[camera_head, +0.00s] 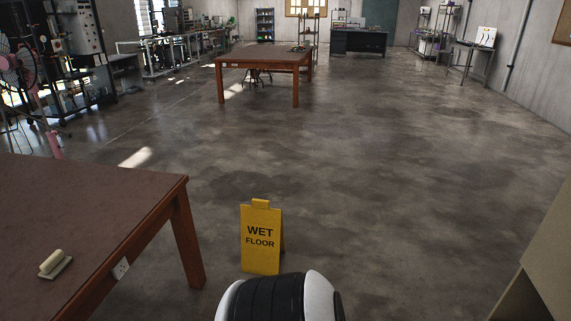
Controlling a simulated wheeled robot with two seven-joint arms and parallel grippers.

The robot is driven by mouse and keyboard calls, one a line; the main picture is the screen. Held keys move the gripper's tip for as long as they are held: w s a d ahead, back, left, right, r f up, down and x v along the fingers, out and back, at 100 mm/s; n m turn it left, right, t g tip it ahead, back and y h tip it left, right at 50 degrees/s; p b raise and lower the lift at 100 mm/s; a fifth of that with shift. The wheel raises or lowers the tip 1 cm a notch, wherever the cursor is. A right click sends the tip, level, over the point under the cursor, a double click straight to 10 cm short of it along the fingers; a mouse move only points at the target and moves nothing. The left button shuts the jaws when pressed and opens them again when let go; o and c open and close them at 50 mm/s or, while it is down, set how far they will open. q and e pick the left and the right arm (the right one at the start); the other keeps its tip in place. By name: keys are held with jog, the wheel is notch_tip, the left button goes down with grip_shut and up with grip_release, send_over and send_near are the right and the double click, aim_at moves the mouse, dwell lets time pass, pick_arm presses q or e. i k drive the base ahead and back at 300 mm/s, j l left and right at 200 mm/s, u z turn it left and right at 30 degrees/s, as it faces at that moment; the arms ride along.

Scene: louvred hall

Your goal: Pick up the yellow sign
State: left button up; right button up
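A yellow sign (261,257) with black "WET FLOOR" lettering stands upright on the concrete floor in the head view, a little below the middle of the picture. It stands just beyond a black and white part of my own body at the bottom edge, which comes close to its lower edge. Floor shows to the sign's left and right. Neither my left gripper nor my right gripper is in view.
A brown table (95,195) fills the lower left, with a small cream object (54,264) on it; its near leg stands left of the sign. A beige cabinet (548,265) is at the lower right. Another wooden table (264,60) stands farther back. The floor between is open.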

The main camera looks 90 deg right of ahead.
aim_at(262, 234)
jog(key=l+z, duration=0.15)
jog(key=z, duration=2.45)
